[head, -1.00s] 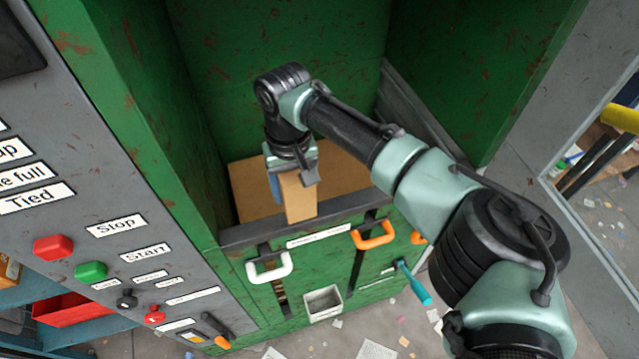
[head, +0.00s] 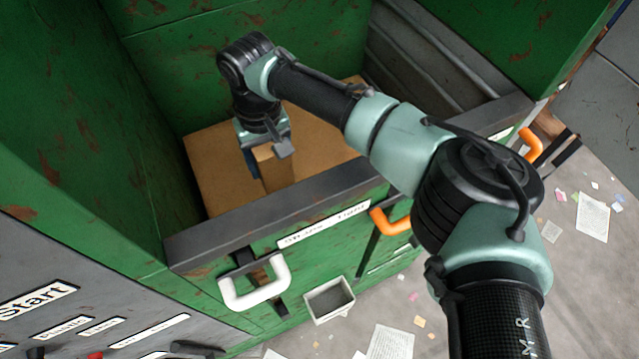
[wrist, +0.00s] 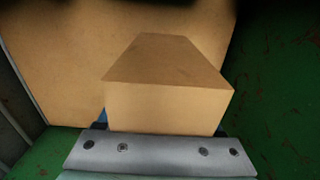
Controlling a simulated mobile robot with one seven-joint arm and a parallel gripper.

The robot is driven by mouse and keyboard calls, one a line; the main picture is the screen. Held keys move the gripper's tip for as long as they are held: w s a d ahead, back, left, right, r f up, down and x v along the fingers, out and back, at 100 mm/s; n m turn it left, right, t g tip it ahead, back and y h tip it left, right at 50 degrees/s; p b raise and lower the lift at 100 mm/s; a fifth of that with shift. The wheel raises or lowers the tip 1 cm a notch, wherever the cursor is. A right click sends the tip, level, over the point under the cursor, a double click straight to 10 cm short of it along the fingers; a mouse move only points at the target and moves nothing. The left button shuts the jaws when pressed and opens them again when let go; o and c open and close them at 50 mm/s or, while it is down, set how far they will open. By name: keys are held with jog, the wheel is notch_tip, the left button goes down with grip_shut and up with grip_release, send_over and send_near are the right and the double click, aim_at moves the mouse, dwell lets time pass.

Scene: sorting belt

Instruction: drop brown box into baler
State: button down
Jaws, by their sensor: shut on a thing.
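The brown box (head: 274,168) is a small cardboard box under my gripper (head: 262,150) in the head view. My gripper is shut on it, and its fingers are mostly hidden. The box also shows large in the wrist view (wrist: 168,95), just beyond the gripper's grey plate. The baler (head: 275,212) is a green, rust-marked machine with an open chamber. My gripper and the box are inside the chamber opening, behind its dark front edge. A larger flat brown cardboard surface (head: 212,165) lies below in the chamber. I cannot tell whether the box touches it.
A white handle (head: 255,285) and an orange handle (head: 388,224) stick out from the baler's front. A small grey bin (head: 330,300) is mounted below. A grey panel with a Start label (head: 40,300) is at left. Paper scraps litter the floor.

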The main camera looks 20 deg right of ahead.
jog(key=shift+w+f+b, duration=0.2)
jog(key=shift+f+b, duration=0.1)
jog(key=shift+f, duration=0.65)
notch_tip(320, 180, down, 9)
jog(key=shift+f+b, duration=0.15)
jog(key=shift+b, duration=0.4)
jog(key=shift+s+f+b, duration=0.1)
jog(key=shift+f+b, duration=0.2)
jog(key=shift+f, duration=0.35)
jog(key=shift+c, duration=2.2)
grip_release()
jog(key=o, duration=0.4)
jog(key=shift+s+f, duration=0.1)
jog(key=shift+f, duration=0.05)
notch_tip(320, 180, up, 14)
jog(key=shift+f+p, duration=0.15)
jog(key=shift+p, duration=0.9)
